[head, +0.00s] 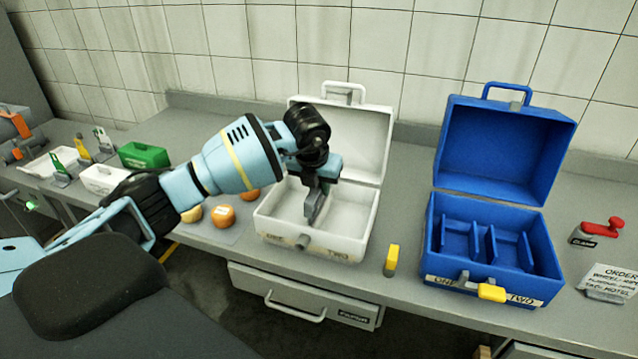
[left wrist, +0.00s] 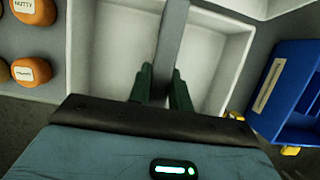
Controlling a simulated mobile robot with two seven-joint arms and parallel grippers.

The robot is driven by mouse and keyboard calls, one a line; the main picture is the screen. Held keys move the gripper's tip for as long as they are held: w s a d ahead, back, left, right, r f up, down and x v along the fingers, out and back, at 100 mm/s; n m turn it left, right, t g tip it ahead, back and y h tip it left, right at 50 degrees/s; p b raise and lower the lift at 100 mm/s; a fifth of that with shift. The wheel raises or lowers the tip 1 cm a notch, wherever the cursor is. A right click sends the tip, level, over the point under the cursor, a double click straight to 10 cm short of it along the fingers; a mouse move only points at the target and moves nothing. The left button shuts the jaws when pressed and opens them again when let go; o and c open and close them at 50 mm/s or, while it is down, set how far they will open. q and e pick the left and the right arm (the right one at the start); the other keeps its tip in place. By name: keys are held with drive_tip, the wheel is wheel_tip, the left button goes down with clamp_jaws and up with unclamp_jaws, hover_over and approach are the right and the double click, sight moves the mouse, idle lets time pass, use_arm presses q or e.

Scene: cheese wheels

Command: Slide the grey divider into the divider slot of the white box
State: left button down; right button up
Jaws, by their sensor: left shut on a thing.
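The white box (head: 372,225) stands open on the counter, its lid raised at the back and the words ONE and TWO on its front. My left gripper (head: 318,188) points down into the box near its middle. It is shut on the grey divider (head: 314,210), which hangs upright below the fingers. In the left wrist view the divider (left wrist: 172,40) runs between the two dark fingertips (left wrist: 165,85), with pale box floor on both sides. The divider slot is hidden, so I cannot tell whether the divider sits in it. My right gripper is not in view.
An open blue box (head: 432,235) with dividers inside stands to the right. Orange cheese wheels (head: 222,216) lie left of the white box. A red-handled clamp (head: 600,232) and an order sign (head: 610,282) are far right.

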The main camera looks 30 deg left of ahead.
use_arm(q)
drive_tip(key=shift+f, duration=1.3)
drive_tip(key=c, duration=1.2)
unclamp_jaws()
drive_tip(key=v, duration=0.7)
drive_tip(key=shift+s+r, duration=0.2)
drive_tip(key=shift+r, duration=0.15)
